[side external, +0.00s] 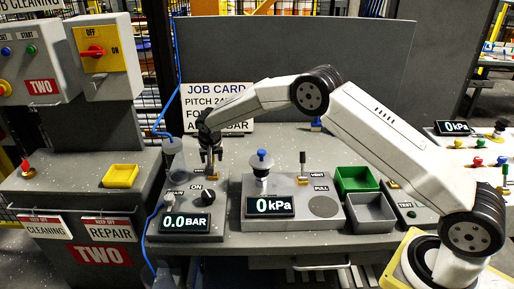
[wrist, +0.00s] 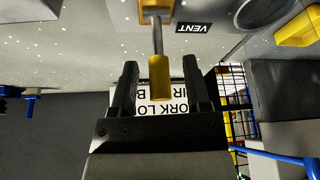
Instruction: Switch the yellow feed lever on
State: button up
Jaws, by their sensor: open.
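The yellow feed lever (wrist: 158,78) shows in the wrist view as a metal rod with a yellow grip, rising from a yellow base (wrist: 157,10). Its grip lies between the two fingers of my gripper (wrist: 158,92), with a gap on each side. My gripper is open. In the side view my gripper (side external: 210,158) points down over the back of the left panel, which has a 0.0 BAR display (side external: 185,222). There my fingers hide most of the lever, and I cannot tell its position clearly.
A black knob (side external: 209,195) marked ON sits just in front. A clear cylinder (side external: 174,160) with a blue hose stands left. The middle panel has a 0 kPa display (side external: 270,206), a blue-topped knob (side external: 261,160) and another lever (side external: 302,160). A job card (side external: 190,92) stands behind.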

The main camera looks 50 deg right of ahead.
jog(key=shift+c, duration=0.2)
grip_shut()
jog(key=shift+r, duration=0.1)
dwell(1.1)
